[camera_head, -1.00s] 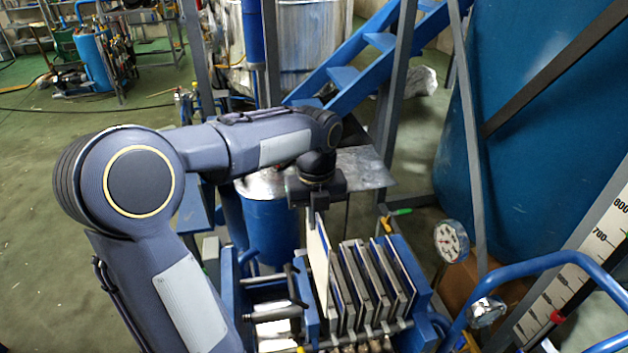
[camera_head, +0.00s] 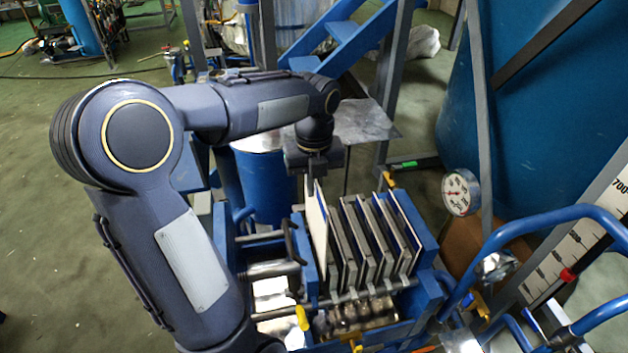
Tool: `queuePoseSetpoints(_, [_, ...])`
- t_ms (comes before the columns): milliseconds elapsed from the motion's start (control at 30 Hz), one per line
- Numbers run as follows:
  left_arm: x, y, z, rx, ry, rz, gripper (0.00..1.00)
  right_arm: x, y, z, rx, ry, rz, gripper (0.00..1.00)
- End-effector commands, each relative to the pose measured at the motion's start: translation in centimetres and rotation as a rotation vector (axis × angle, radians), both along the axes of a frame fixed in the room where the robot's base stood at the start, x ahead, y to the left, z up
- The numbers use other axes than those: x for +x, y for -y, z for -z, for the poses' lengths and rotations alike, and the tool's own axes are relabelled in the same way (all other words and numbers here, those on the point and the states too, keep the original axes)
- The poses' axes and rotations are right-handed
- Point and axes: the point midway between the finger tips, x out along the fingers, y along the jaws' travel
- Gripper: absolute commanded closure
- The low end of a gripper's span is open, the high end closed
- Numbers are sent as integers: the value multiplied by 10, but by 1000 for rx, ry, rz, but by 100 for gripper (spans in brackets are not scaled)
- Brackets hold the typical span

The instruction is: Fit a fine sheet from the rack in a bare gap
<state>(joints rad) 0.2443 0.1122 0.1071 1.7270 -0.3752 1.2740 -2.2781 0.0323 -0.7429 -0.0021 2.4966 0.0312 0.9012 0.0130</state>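My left gripper (camera_head: 314,185) points down at the left end of a row of upright plates. It appears shut on the upper edge of a thin white sheet (camera_head: 317,228). The sheet stands upright, slightly tilted, and its top rises above the plates. It is at the left of the grey plates (camera_head: 350,240); I cannot tell whether it touches them. Other pale and dark-blue edges show between the plates farther right. The plates sit in a blue press frame (camera_head: 424,240). The sheet rack cannot be made out. My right gripper is not in view.
A metal rod (camera_head: 375,292) runs across the plates' front. A round gauge (camera_head: 460,192) and a blue tubular rail (camera_head: 545,222) stand at the right. A blue drum (camera_head: 268,190) is behind the press. Blue steps (camera_head: 345,42) rise at the back.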

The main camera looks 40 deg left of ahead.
Motion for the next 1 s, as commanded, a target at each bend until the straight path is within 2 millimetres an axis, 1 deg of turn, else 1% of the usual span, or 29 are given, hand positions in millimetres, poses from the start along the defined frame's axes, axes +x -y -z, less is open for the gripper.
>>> queuePoseSetpoints(33, [0, 0, 11, 0, -1, 0, 100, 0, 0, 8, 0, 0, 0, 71])
queuePoseSetpoints(1000, [0, 0, 127, 0, -1, -1, 100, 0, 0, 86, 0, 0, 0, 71])
